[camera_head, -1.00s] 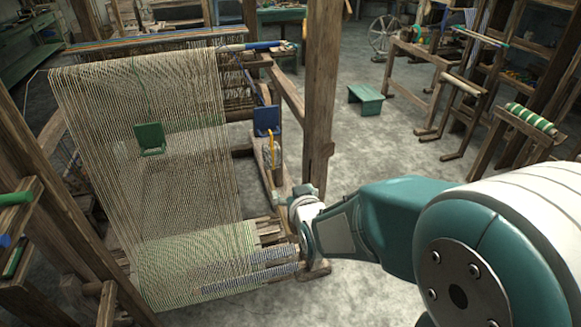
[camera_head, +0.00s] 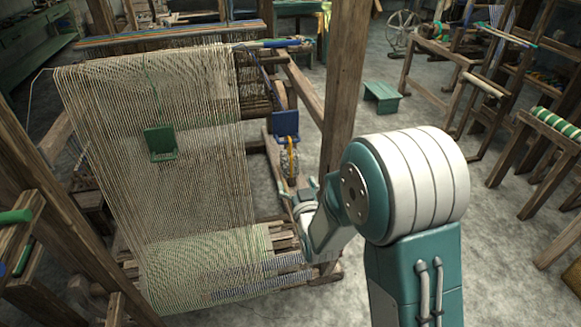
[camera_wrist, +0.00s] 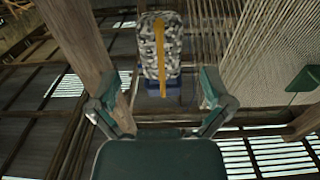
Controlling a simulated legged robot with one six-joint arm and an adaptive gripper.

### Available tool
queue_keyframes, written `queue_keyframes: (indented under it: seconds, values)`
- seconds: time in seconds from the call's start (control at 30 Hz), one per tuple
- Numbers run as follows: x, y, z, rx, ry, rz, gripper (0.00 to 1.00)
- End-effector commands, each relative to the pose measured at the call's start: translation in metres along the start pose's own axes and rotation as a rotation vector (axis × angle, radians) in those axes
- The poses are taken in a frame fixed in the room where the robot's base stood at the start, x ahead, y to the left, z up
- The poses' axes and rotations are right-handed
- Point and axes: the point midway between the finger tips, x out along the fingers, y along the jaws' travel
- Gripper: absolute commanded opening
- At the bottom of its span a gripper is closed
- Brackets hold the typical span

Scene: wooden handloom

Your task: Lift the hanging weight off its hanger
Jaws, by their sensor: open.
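The hanging weight (camera_head: 290,162) is a grey speckled block with a yellow strap, below a blue plate (camera_head: 286,124) beside the loom's right side. In the wrist view the weight (camera_wrist: 151,48) is at the top middle, with a blue part (camera_wrist: 166,91) at its lower end. My gripper (camera_wrist: 160,88) is open and empty. Its two fingers are spread to either side of the view, with the weight ahead in line with the gap. In the head view my gripper (camera_head: 305,192) is just below and right of the weight. I cannot tell the exact distance or how the weight is attached.
The warp threads (camera_head: 190,150) of the loom fill the left, with a green plate (camera_head: 160,142) hanging there. A wooden post (camera_head: 345,85) stands right of the weight. A small green stool (camera_head: 381,97) is farther back.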

Motion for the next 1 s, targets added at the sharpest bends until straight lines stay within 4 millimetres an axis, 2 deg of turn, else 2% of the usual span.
queue_keyframes:
  seconds: [0.6, 1.0]
  values:
    - [0.060, 0.001, 0.000, 0.000, 0.000, 0.000, 1.00]
    - [0.069, 0.000, 0.000, 0.000, -0.001, 0.000, 1.00]
